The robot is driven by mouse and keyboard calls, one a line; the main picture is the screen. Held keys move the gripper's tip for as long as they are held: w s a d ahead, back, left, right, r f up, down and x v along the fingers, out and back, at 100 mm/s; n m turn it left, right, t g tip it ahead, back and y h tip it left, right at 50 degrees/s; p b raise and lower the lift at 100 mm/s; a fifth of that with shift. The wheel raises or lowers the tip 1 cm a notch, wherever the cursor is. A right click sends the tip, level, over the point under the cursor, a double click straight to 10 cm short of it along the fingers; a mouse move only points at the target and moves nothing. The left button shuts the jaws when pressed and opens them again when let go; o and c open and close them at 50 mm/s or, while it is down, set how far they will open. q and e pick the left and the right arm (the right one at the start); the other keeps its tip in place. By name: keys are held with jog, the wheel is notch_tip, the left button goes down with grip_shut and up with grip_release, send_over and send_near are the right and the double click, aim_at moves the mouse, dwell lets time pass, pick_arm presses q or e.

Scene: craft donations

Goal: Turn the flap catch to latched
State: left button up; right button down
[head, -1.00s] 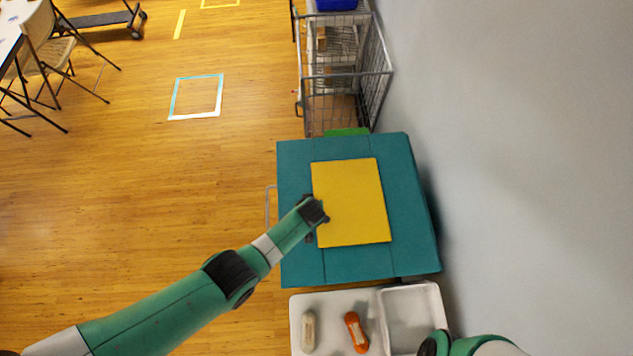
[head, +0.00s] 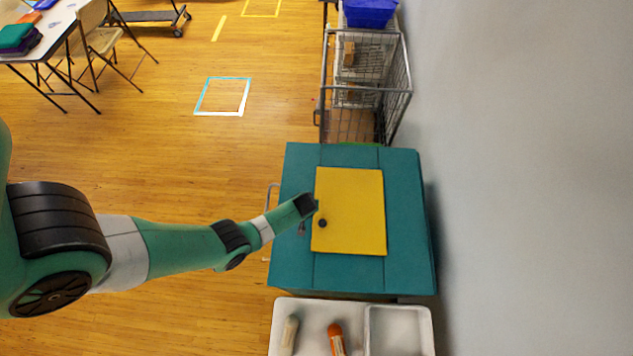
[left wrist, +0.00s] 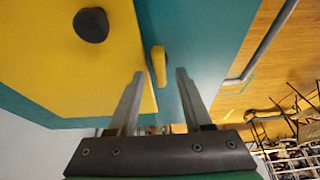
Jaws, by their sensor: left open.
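The yellow flap (head: 350,205) lies shut-looking on the teal cabinet (head: 408,215) and has a dark round knob (head: 322,223). The left wrist view shows the flap (left wrist: 60,70) and knob (left wrist: 91,25) close up. The flap catch (left wrist: 158,66) is a small yellow lever on the teal surface beside the flap's edge, roughly parallel to that edge and not visibly crossing it. My left gripper (left wrist: 160,72) is open, one finger on each side of the catch; contact cannot be told. In the head view my left gripper (head: 306,208) hides the catch. My right gripper is out of view.
A metal handle (head: 270,215) stands out from the cabinet's left side. A white tray (head: 308,316) with a pale and an orange item sits in front. A wire cart (head: 372,85) stands behind and a wall (head: 520,180) is at right. Open floor lies left.

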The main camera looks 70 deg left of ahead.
pick_arm(q)
jog(key=shift+b+x, duration=0.3)
jog(key=shift+x, duration=0.5)
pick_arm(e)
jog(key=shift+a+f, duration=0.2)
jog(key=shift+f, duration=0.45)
pick_arm(q)
grip_shut()
